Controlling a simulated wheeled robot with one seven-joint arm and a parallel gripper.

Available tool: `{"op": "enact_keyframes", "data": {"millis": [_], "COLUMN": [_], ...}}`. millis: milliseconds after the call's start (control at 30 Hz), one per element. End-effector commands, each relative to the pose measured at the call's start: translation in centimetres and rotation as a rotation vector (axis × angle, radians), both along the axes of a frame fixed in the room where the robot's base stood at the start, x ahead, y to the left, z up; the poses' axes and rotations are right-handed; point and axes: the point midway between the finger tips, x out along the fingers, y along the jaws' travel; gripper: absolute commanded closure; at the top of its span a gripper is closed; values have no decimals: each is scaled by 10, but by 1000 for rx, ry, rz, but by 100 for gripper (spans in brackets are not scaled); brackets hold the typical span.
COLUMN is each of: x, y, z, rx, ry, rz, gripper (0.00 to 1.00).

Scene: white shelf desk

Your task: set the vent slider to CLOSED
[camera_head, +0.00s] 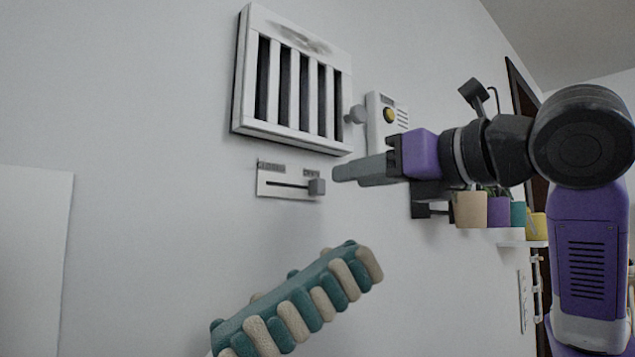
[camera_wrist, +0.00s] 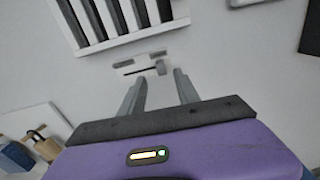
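The vent slider is a white plate (camera_head: 272,186) with a dark horizontal slot, on the wall below the vent (camera_head: 295,82). Its grey knob (camera_head: 317,187) stands at the right end of the slot, under the right label; the labels are too small to read surely. The knob also shows in the wrist view (camera_wrist: 161,67). My gripper (camera_head: 338,174) is just right of the knob in the head view, apart from it. In the wrist view my gripper (camera_wrist: 160,76) has its two fingers spread, with the knob beyond the gap between the tips. Nothing is held.
A panel with a yellow button (camera_head: 390,115) is on the wall right of the vent. A shelf with several coloured pots (camera_head: 498,212) is further right. A teal and beige ribbed object (camera_head: 295,305) is below the slider. A padlock (camera_wrist: 40,140) shows at lower left in the wrist view.

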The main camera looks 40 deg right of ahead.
Motion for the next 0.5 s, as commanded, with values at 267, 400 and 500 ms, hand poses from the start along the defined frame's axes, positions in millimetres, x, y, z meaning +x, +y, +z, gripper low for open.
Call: {"op": "enact_keyframes", "data": {"millis": [267,400,500], "x": [26,48,62], "y": [0,0,0], "z": [1,1,1], "rx": [-26,-25,-25], "ry": [1,1,0], "rz": [2,2,2], "gripper": [62,62,62]}}
